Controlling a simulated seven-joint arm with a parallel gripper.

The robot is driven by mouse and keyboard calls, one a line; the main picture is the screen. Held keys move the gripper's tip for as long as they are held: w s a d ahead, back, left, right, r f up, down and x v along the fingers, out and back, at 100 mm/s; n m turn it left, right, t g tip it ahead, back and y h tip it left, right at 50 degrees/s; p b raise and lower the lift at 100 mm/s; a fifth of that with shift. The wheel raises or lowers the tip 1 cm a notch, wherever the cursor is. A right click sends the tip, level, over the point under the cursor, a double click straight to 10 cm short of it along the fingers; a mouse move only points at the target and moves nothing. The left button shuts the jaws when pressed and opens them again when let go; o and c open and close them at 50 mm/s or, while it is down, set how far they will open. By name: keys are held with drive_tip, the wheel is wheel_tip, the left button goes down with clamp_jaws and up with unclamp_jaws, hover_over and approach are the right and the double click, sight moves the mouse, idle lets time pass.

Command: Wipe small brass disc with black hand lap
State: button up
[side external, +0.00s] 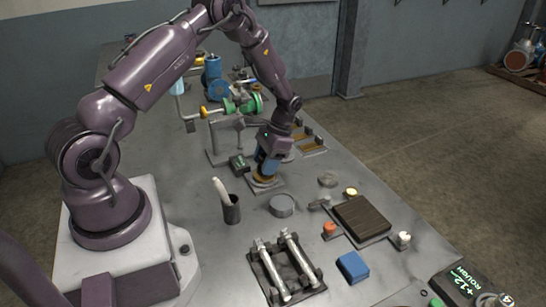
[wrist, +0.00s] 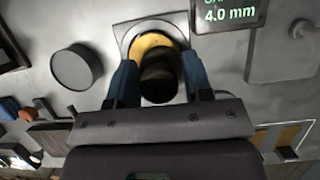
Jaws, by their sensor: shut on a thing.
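My gripper (side external: 267,168) points down at the middle of the bench. In the wrist view its two blue fingers (wrist: 157,85) are closed on the black hand lap (wrist: 159,80), a short dark cylinder. In the side view the disc (side external: 264,184) shows as a brass rim under my fingertips. The lap is at or just above the disc; I cannot tell whether they touch. My fingers mostly hide the lap in the side view.
A small display (wrist: 229,14) reading 4.0 mm stands beside the plate. A round grey tin (side external: 282,206) and a dark cup (side external: 232,210) are near my gripper. A roller stand (side external: 270,270), blue block (side external: 353,267) and dark slab (side external: 362,219) stand in front. Valves (side external: 243,105) stand behind.

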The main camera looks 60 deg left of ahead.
drive_tip(key=shift+s, duration=2)
drive_tip(key=shift+w, duration=3.6)
wheel_tip(320, 180, up, 8)
drive_tip(key=shift+s, duration=0.15)
